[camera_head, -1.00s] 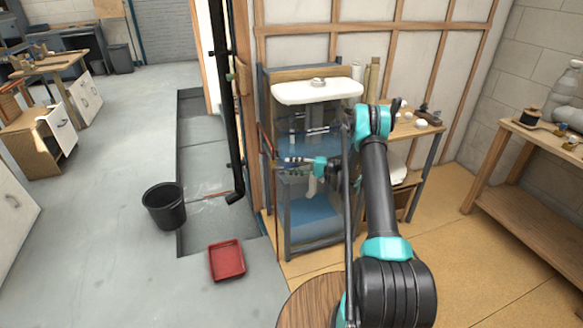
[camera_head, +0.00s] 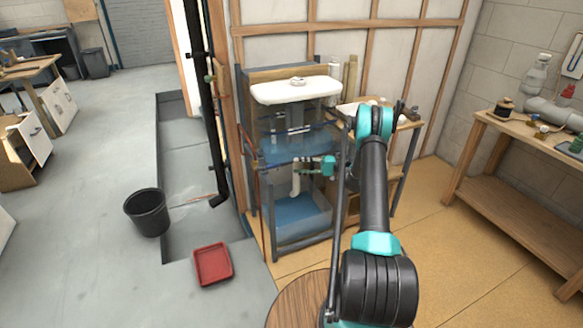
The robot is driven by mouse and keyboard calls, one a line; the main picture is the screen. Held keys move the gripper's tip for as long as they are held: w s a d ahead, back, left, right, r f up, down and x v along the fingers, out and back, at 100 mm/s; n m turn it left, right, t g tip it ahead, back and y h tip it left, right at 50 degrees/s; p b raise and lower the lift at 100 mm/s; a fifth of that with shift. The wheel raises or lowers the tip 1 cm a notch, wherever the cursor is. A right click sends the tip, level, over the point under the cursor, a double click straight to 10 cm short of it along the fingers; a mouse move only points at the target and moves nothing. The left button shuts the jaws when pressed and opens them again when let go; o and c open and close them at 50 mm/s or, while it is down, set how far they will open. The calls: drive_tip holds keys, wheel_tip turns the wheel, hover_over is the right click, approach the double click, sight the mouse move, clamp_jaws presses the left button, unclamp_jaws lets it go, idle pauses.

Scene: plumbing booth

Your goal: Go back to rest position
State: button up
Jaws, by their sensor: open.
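My gripper (camera_head: 313,171) is small in the picture, in front of the sink stand, at the end of my folded arm. Its jaws are open and nothing shows between them, though the fingertips are hard to make out. The sink stand (camera_head: 285,243) is a grey frame with a white basin (camera_head: 296,92) on top and bluish see-through panels. A white drain pipe (camera_head: 296,182) hangs under the basin, to the left of my gripper. I cannot tell how far the gripper is from the stand.
A wooden bench (camera_head: 535,200) stands at the right wall with fittings on it. A small wooden table (camera_head: 432,122) stands right of the sink. A black bucket (camera_head: 149,213) and a red tray (camera_head: 213,265) are on the floor at left. A black vertical pipe (camera_head: 196,80) rises beside the sink.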

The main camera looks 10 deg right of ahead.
drive_tip(key=shift+d, duration=0.25)
drive_tip(key=s+a+r+m+h, duration=0.1)
drive_tip(key=s+a+r+h, duration=0.35)
drive_tip(key=r, duration=0.45)
drive_tip(key=s+r+t+h, duration=0.1)
drive_tip(key=s+r+h, duration=0.4)
drive_tip(key=s, duration=0.6)
drive_tip(key=s+d+f+h, duration=0.1)
drive_tip(key=s+d+h, duration=0.2)
drive_tip(key=s, duration=0.6)
drive_tip(key=s+d+n+t+h, duration=0.1)
drive_tip(key=s+d+h, duration=0.1)
drive_tip(key=s, duration=0.7)
drive_tip(key=s+d+f+n+t+h, duration=0.1)
drive_tip(key=s+d+h, duration=0.2)
drive_tip(key=s, duration=0.6)
drive_tip(key=shift+d+f+h, duration=0.3)
drive_tip(key=shift+f+h, duration=0.05)
